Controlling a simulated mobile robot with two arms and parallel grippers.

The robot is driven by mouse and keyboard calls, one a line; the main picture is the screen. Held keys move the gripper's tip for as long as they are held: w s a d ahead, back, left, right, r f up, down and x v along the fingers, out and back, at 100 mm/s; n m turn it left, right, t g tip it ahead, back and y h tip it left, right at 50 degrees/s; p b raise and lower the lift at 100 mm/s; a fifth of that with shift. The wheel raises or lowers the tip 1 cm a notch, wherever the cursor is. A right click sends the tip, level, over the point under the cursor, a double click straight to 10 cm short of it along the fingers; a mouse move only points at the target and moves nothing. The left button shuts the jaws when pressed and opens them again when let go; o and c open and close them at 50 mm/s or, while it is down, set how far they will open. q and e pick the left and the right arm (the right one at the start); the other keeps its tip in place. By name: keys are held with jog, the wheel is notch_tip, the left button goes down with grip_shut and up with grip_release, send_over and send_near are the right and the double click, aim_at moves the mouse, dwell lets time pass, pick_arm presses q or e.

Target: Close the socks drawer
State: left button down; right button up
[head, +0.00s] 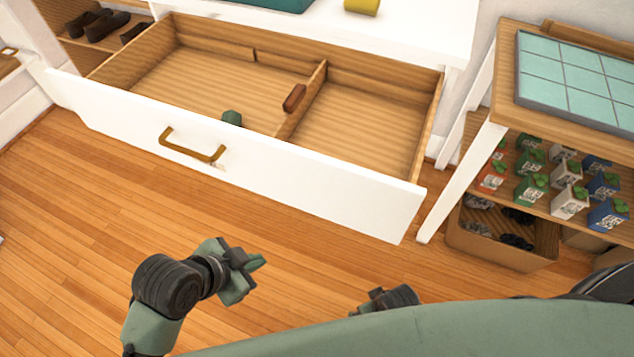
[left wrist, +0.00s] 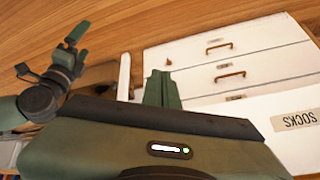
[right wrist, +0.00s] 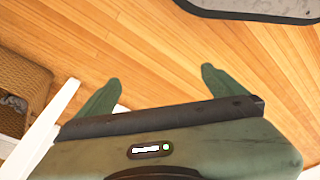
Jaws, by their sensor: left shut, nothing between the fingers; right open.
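The socks drawer (head: 290,183) is pulled far out in the head view, with a white front, brass handle (head: 193,146) and wooden inside. In the left wrist view, its upside-down SOCKS label (left wrist: 298,119) shows on the white front (left wrist: 290,150) at lower right. My left gripper (head: 255,264) is shut and empty, in front of and below the drawer front, apart from it. Its closed fingers also show in the left wrist view (left wrist: 160,88). My right gripper (right wrist: 160,82) is open and empty over the floor; in the head view my body partly hides that arm.
A dark green item (head: 232,118) and a brown item (head: 294,98) lie in the drawer. Two shut drawers (left wrist: 225,45) show in the left wrist view. At right, a wooden shelf (head: 508,75) holds several small potted plants above a basket (head: 500,246). The wooden floor ahead is clear.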

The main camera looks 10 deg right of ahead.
pick_arm(q)
jog(key=w+d+r+m+g+h+p, duration=0.1)
jog(key=d+r+m+p, duration=0.2)
jog(key=r+m+p, duration=0.35)
jog(key=d+r+m+g+h+p, duration=0.1)
jog(key=d+r+m+p, duration=0.25)
jog(key=r+p, duration=0.45)
jog(key=m, duration=0.1)
send_near(330, 206)
notch_tip(330, 206, down, 4)
jog(key=s, duration=0.2)
jog(key=w+d, duration=0.2)
jog(key=w, duration=0.1)
jog(key=shift+d+p, duration=0.3)
jog(key=shift+d, duration=0.1)
pick_arm(e)
jog(key=s+d+g, duration=0.1)
jog(key=s+d, duration=0.2)
jog(key=s, duration=1.4)
jog(key=shift+s+r, duration=0.15)
jog(key=shift+s, duration=0.1)
